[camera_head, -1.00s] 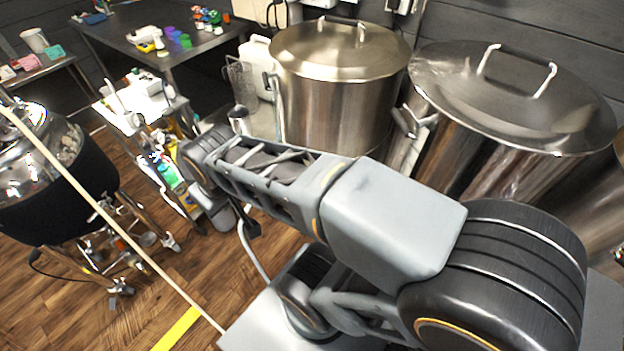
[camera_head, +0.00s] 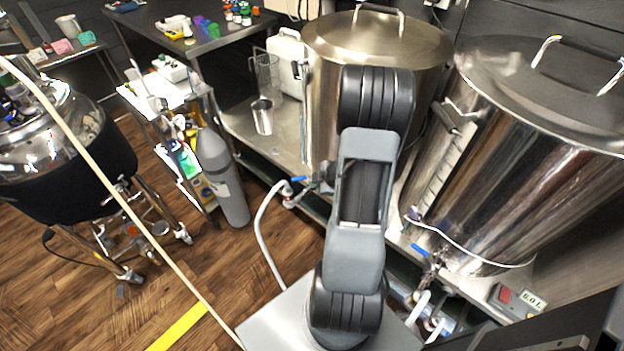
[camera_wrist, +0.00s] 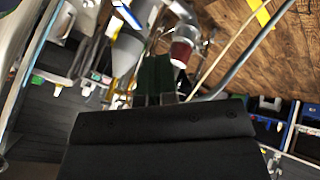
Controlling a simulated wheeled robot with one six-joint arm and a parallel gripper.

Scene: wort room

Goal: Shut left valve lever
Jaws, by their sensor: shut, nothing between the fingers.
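The left valve lever (camera_head: 299,179) is a small blue handle on the valve low on the left steel pot (camera_head: 325,110), in the head view. A white hose hangs from this valve. My arm stands just right of it and covers part of the pot. A second blue lever (camera_head: 420,249) is on the right pot (camera_head: 500,150). My gripper (camera_wrist: 155,78) is shut and empty in the wrist view. It is out of sight in the head view, so its distance from the lever cannot be told. I cannot make out the left lever in the wrist view.
A steel bench (camera_head: 240,130) carries a metal cup (camera_head: 262,117) and a white canister (camera_head: 287,60). A grey gas cylinder (camera_head: 225,180) stands on the floor beside a small cart (camera_head: 180,95). A black-jacketed vessel (camera_head: 60,175) is at left. Wooden floor is open between them.

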